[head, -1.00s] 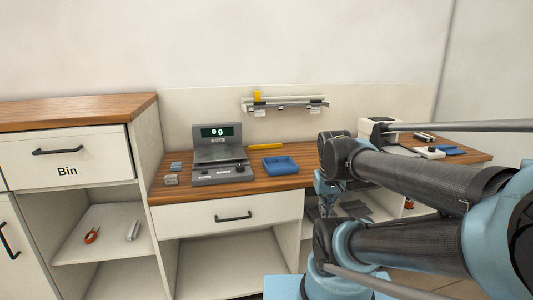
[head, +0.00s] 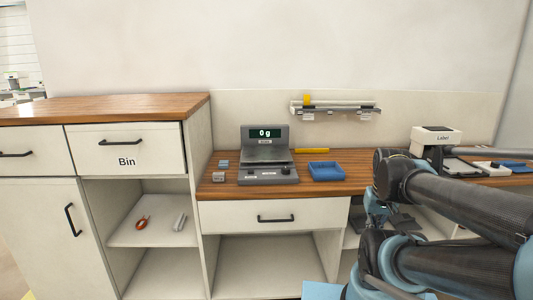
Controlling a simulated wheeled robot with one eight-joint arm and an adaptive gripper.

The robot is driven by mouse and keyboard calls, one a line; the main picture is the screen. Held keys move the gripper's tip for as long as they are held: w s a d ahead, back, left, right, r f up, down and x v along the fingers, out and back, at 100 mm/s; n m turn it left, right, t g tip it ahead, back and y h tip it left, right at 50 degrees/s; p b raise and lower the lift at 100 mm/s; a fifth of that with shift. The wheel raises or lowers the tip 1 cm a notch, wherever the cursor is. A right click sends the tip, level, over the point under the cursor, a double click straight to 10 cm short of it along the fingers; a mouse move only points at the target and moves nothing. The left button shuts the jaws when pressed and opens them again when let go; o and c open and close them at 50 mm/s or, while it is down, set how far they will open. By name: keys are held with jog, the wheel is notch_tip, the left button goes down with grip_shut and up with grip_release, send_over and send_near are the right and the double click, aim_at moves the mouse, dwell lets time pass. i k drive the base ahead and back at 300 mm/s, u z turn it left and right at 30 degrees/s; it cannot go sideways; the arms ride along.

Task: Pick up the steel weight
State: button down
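A small grey block (head: 218,177) sits on the wooden counter, left of the scale. It may be the steel weight, but it is too small to be sure. A pale silvery bar (head: 180,222) lies on the open shelf below the Bin drawer and could also be it. My gripper (head: 377,208) seems to be at the end of the folded arm at right, partly hidden by the arm links. It is in front of the counter, well away from both objects. Its fingers are not clear enough to tell open from shut.
A scale (head: 268,176) reading 0 g stands on the counter (head: 341,187) beside a blue tray (head: 327,171). A small blue-grey piece (head: 224,164) lies behind the block. Red-handled tool (head: 142,223) is on the shelf. A label machine (head: 436,137) stands at right.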

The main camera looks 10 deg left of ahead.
aim_at(218, 177)
jog(key=u, duration=1.35)
jog(key=k, duration=0.6)
jog(key=z, duration=0.75)
jog(key=i, duration=1.15)
